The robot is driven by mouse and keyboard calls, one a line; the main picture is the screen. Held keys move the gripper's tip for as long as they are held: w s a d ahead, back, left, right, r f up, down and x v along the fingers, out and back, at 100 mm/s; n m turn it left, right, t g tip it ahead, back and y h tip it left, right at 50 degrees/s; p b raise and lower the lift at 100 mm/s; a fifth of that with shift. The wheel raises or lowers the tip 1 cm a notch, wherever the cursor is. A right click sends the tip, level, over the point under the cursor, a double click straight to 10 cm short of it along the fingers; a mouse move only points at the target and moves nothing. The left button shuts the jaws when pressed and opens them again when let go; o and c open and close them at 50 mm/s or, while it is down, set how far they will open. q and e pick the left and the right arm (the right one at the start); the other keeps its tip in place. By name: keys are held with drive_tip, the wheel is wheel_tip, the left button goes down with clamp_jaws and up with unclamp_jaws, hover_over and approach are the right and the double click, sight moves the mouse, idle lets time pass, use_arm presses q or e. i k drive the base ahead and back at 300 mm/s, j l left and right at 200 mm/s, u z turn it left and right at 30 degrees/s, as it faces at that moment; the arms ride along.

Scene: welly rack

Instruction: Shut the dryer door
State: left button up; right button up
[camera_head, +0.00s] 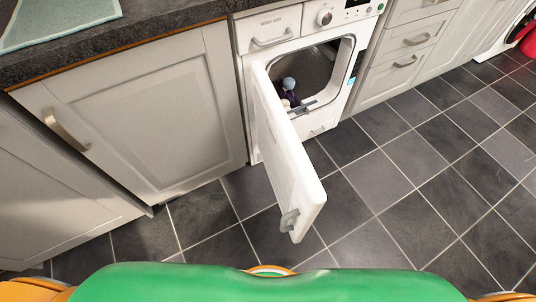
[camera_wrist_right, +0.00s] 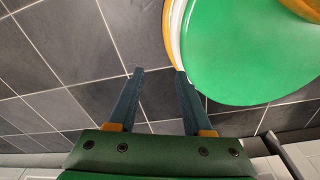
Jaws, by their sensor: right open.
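The white dryer (camera_head: 340,45) stands under the counter in the head view. Its door (camera_head: 287,160) is swung wide open, hinged at the left of the opening and reaching out toward me. A grey latch or handle (camera_head: 289,220) sits at the door's free edge. The drum opening shows a few small items (camera_head: 288,88) inside, too small to name. My right gripper (camera_wrist_right: 157,72) shows in the right wrist view, open and empty, over the tiled floor. It is apart from the door, which is not in that view. My left gripper is not in view.
Grey cupboards (camera_head: 135,110) flank the dryer on the left and drawers (camera_head: 410,45) on the right. A dark worktop (camera_head: 150,30) with a pale cloth (camera_head: 55,20) is above. The tiled floor (camera_head: 400,190) right of the door is clear. A red object (camera_head: 528,42) is at the far right.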

sight(300, 195)
drive_tip(key=k+j+z, duration=0.1)
drive_tip(key=j, duration=0.3)
drive_tip(key=k+j, duration=0.15)
drive_tip(key=j, duration=0.25)
drive_tip(key=k+j+z, duration=0.15)
drive_tip(key=j, duration=0.25)
drive_tip(key=k+j+z, duration=0.1)
drive_tip(key=j, duration=0.25)
